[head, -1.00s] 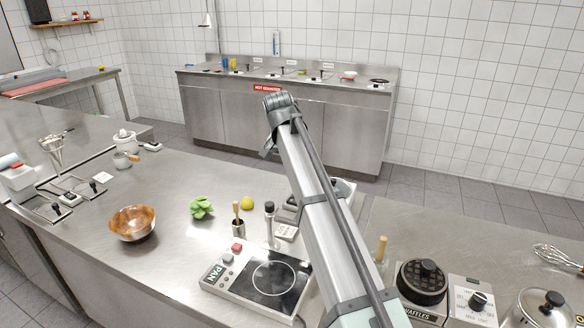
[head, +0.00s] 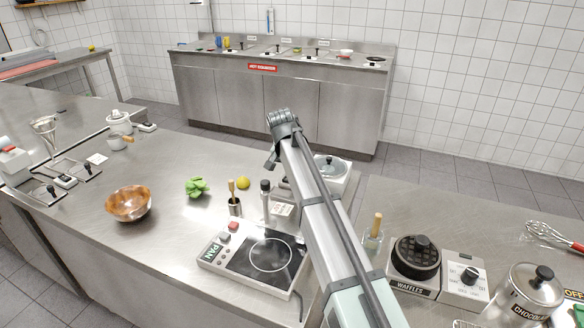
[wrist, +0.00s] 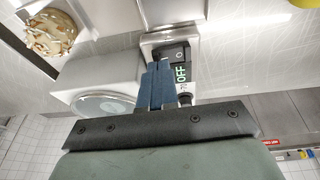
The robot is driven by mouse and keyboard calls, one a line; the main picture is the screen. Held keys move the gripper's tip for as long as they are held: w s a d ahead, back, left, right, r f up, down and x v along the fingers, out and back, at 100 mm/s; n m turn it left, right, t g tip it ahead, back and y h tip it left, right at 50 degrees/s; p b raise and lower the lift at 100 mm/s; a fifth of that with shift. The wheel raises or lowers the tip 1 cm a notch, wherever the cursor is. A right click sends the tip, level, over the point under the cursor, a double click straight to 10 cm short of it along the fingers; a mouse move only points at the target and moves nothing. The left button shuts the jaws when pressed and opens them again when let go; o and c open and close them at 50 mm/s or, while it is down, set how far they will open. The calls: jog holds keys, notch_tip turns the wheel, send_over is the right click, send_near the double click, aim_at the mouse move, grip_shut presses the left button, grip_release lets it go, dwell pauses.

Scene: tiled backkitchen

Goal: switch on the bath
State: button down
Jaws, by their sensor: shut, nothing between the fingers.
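The bath (head: 341,176) is a light box with a round lid, partly hidden behind my arm in the head view. In the wrist view a pale housing with a round glass lid (wrist: 103,104) looks like the same bath. Beside it is a black rocker switch (wrist: 178,54) with a green-on-black OFF label (wrist: 181,74). My gripper (wrist: 158,66) is shut and empty, its blue fingers pointing at the switch panel. The tips overlap the switch's left edge in the picture; I cannot tell whether they touch it. In the head view the fingers are hidden.
A pan hob (head: 262,256), a bottle (head: 265,203), a utensil pot (head: 235,205) and a yellow lemon (head: 243,183) stand close by on the counter. A waffle iron (head: 415,262) is right of my arm. Bare counter lies around the copper bowl (head: 129,204).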

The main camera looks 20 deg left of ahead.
jog(key=shift+s+d+f+y, duration=0.1)
jog(key=shift+d+f+y, duration=0.35)
jog(key=shift+y, duration=0.05)
jog(key=shift+a, duration=0.35)
jog(key=shift+a+r, duration=0.2)
jog(key=shift+a, duration=0.45)
jog(key=shift+r, duration=0.1)
jog(key=r, duration=0.4)
jog(key=shift+d+r, duration=0.15)
jog(key=shift+d, duration=0.15)
jog(key=d+v, duration=0.2)
jog(key=v, duration=0.7)
